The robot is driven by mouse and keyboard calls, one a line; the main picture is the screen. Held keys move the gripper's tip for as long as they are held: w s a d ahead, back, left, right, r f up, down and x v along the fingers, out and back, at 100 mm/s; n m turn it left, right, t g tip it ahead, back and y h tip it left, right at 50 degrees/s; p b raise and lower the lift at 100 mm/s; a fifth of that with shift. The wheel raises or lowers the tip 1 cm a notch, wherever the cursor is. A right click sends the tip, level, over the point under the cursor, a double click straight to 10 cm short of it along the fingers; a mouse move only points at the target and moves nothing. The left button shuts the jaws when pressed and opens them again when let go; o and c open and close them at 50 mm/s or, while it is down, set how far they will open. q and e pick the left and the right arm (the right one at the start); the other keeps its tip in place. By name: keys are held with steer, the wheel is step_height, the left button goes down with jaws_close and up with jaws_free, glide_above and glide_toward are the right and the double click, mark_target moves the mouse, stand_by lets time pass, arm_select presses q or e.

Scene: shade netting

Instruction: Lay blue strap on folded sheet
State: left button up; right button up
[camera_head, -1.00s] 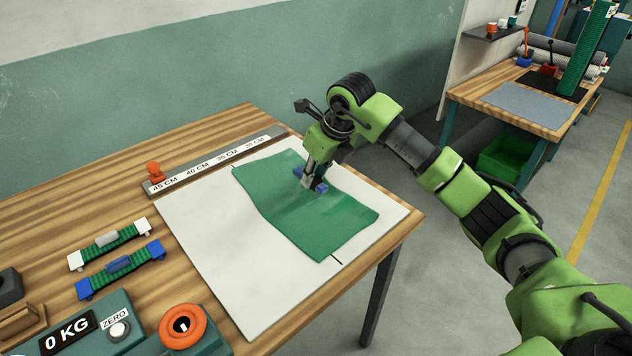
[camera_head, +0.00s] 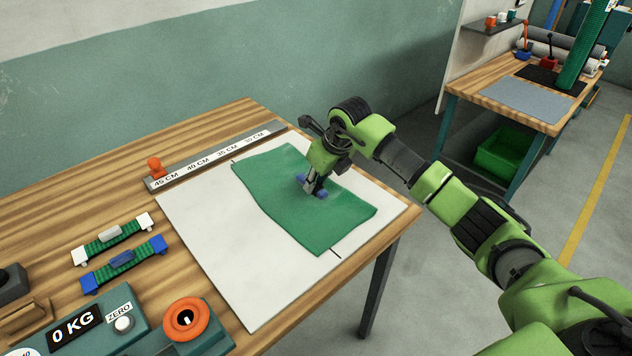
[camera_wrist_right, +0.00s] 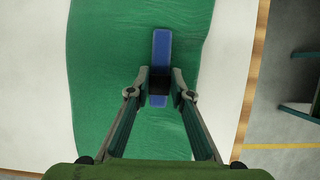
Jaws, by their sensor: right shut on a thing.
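A flat green sheet (camera_head: 280,205) lies on the white board; a fold in it cannot be made out. In the right wrist view the bar (camera_wrist_right: 161,48) lies lengthwise between the fingertips (camera_wrist_right: 160,88), on or just above the sheet; contact cannot be told. A green strap with blue ends (camera_head: 100,277) lies on the table at left, away from the sheet. My left gripper is not in view.
A similar strap with white ends (camera_head: 92,247) lies beside the blue-ended one. A ruler (camera_head: 215,158) with an orange knob runs along the board's back. A scale (camera_head: 70,330) and an orange ring (camera_head: 185,318) stand in front. The white board (camera_head: 225,270) has bare room.

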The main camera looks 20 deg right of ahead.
steer(key=shift+s+f, duration=0.3)
steer(key=shift+f, duration=0.4)
steer(key=o, duration=1)
steer(key=shift+f, duration=0.1)
steer(key=shift+r, duration=0.25)
steer(key=w+b+v, duration=0.1)
steer(key=v, duration=1.2)
steer(key=shift+r, duration=0.2)
steer(key=shift+a+f, duration=0.1)
